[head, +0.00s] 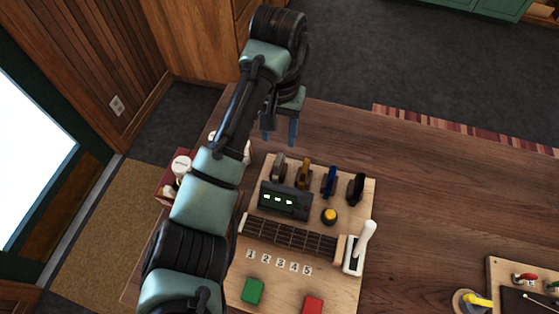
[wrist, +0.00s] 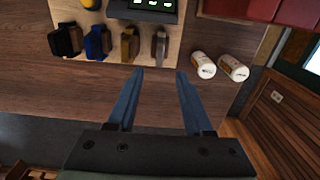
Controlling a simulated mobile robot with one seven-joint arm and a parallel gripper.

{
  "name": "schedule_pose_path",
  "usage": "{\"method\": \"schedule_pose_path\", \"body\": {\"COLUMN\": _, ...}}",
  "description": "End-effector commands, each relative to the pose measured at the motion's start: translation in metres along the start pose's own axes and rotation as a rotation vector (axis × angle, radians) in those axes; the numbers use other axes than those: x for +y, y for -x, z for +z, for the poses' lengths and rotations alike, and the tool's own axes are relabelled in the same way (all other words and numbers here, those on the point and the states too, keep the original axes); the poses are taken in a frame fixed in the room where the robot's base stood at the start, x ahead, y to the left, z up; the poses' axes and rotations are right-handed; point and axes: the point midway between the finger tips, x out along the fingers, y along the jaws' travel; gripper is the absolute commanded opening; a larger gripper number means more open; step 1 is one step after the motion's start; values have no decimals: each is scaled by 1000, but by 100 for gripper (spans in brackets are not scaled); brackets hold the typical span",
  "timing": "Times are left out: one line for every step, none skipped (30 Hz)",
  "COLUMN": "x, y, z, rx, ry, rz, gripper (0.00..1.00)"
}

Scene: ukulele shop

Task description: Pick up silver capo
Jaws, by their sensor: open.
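The silver capo (head: 279,167) stands at the left end of a row of capos along the back edge of a wooden board (head: 338,282). In the wrist view the silver capo (wrist: 160,46) is at the right end of that row, just ahead of the gap between the fingers. My gripper (head: 279,139) is open and empty, with blue fingers, behind the board's back edge. In the wrist view my gripper (wrist: 160,71) shows both fingertips short of the capo and apart from it.
A gold capo (head: 303,174) stands close beside it, then a blue capo (head: 329,182) and a black capo (head: 356,189). A display box (head: 284,200) sits in front. Two white bottles (wrist: 203,65) (wrist: 234,68) stand beside the board.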

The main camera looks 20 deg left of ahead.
Motion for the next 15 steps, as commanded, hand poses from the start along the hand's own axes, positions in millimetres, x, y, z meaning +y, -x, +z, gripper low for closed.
{"method": "schedule_pose_path", "body": {"x": -1, "y": -9, "z": 1, "rx": -5, "ry": 1, "rz": 0, "gripper": 51}}
{"method": "schedule_pose_path", "body": {"x": -1, "y": -15, "z": 1, "rx": -4, "ry": 1, "rz": 0, "gripper": 51}}
{"method": "schedule_pose_path", "body": {"x": -1, "y": -21, "z": 2, "rx": -4, "ry": 1, "rz": 0, "gripper": 51}}
{"method": "schedule_pose_path", "body": {"x": -1, "y": -24, "z": 1, "rx": -3, "ry": 1, "rz": 0, "gripper": 51}}
{"method": "schedule_pose_path", "body": {"x": -1, "y": -29, "z": 1, "rx": -2, "ry": 1, "rz": -1, "gripper": 51}}
{"method": "schedule_pose_path", "body": {"x": 0, "y": -34, "z": 1, "rx": -2, "ry": 0, "rz": -1, "gripper": 51}}
{"method": "schedule_pose_path", "body": {"x": 0, "y": -36, "z": 1, "rx": -2, "ry": 0, "rz": 0, "gripper": 51}}
{"method": "schedule_pose_path", "body": {"x": 0, "y": -39, "z": 1, "rx": 0, "ry": 0, "rz": 0, "gripper": 51}}
{"method": "schedule_pose_path", "body": {"x": 0, "y": -41, "z": 0, "rx": 1, "ry": 0, "rz": -1, "gripper": 51}}
{"method": "schedule_pose_path", "body": {"x": 0, "y": -42, "z": 1, "rx": 1, "ry": 0, "rz": -1, "gripper": 51}}
{"method": "schedule_pose_path", "body": {"x": 0, "y": -44, "z": 1, "rx": 0, "ry": 0, "rz": -1, "gripper": 51}}
{"method": "schedule_pose_path", "body": {"x": -1, "y": -46, "z": 2, "rx": 0, "ry": 0, "rz": -1, "gripper": 51}}
{"method": "schedule_pose_path", "body": {"x": -1, "y": -49, "z": 3, "rx": 0, "ry": 1, "rz": -1, "gripper": 51}}
{"method": "schedule_pose_path", "body": {"x": -1, "y": -52, "z": 5, "rx": -2, "ry": 2, "rz": -1, "gripper": 51}}
{"method": "schedule_pose_path", "body": {"x": 0, "y": -58, "z": 6, "rx": -3, "ry": 1, "rz": 0, "gripper": 51}}
